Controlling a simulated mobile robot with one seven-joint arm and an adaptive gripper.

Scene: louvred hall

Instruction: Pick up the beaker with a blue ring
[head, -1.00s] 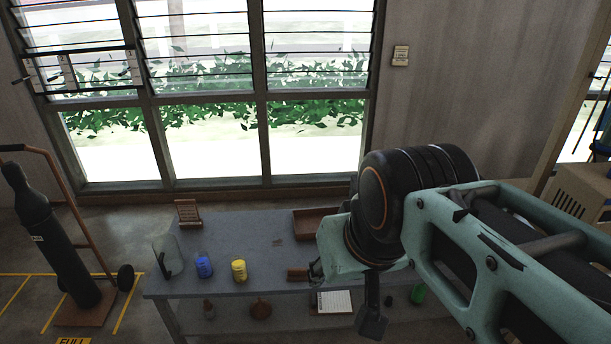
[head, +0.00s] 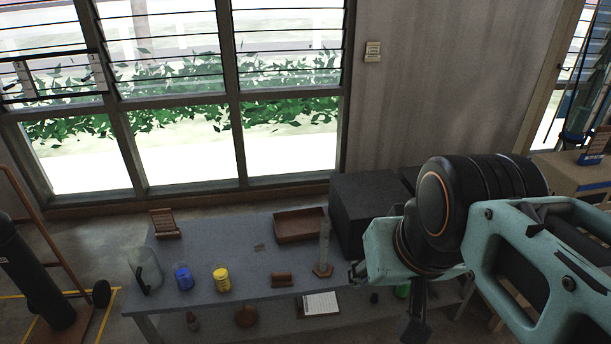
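A small clear beaker with a blue band (head: 183,277) stands upright near the front left of the grey table (head: 205,255). A similar one with a yellow band (head: 222,280) stands just to its right. A larger clear jug with a dark handle (head: 146,268) stands to its left. My arm fills the lower right. A dark part of my gripper (head: 415,322) shows below my wrist, well to the right of the blue-ringed beaker and apart from it. The rest of the gripper is hidden by my wrist, so its opening cannot be seen.
The table also bears a brown tray (head: 299,226), a tall clear cylinder (head: 324,248), a small brown block (head: 281,280) and a brown stand (head: 165,224). Dark boxes (head: 362,212) stand at the right. A lower shelf holds a white sheet (head: 320,304). A gas cylinder trolley (head: 45,270) is at left.

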